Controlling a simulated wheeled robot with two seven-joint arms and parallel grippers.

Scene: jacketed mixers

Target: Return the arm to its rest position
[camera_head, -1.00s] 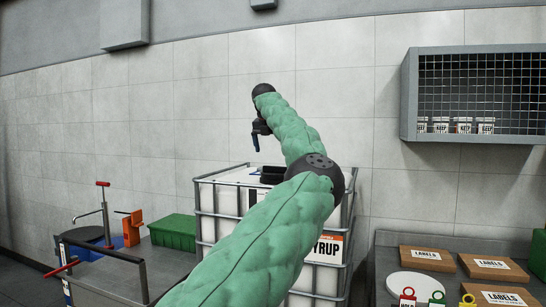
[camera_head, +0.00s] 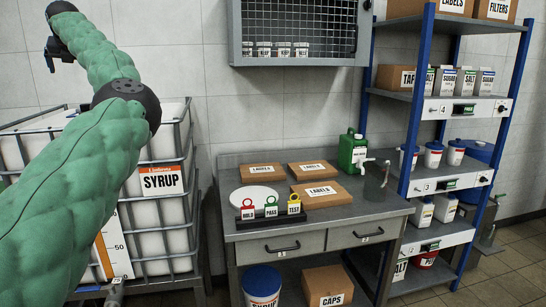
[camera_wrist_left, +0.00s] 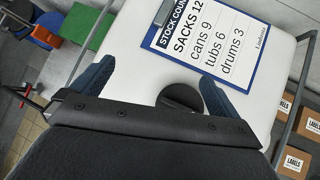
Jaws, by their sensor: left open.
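My left arm, in a green padded sleeve, comes in from the lower left of the head view and reaches up to the top left. My left gripper (camera_head: 56,52) is at its end, raised in front of the wall above the caged white SYRUP tank (camera_head: 150,236). In the left wrist view its two blue fingers (camera_wrist_left: 154,78) are spread wide apart with nothing between them. Beyond them lie the tank's white top, its black cap (camera_wrist_left: 180,97) and a STOCK COUNT board (camera_wrist_left: 232,35). My right gripper is not in view.
A grey bench (camera_head: 350,220) carries LABELS boxes (camera_head: 320,194), a white disc (camera_head: 254,196) and coloured tags. A wire-front cabinet (camera_head: 300,35) hangs above. A blue-post shelf rack (camera_head: 415,150) stands at the right. Open floor shows at the lower right.

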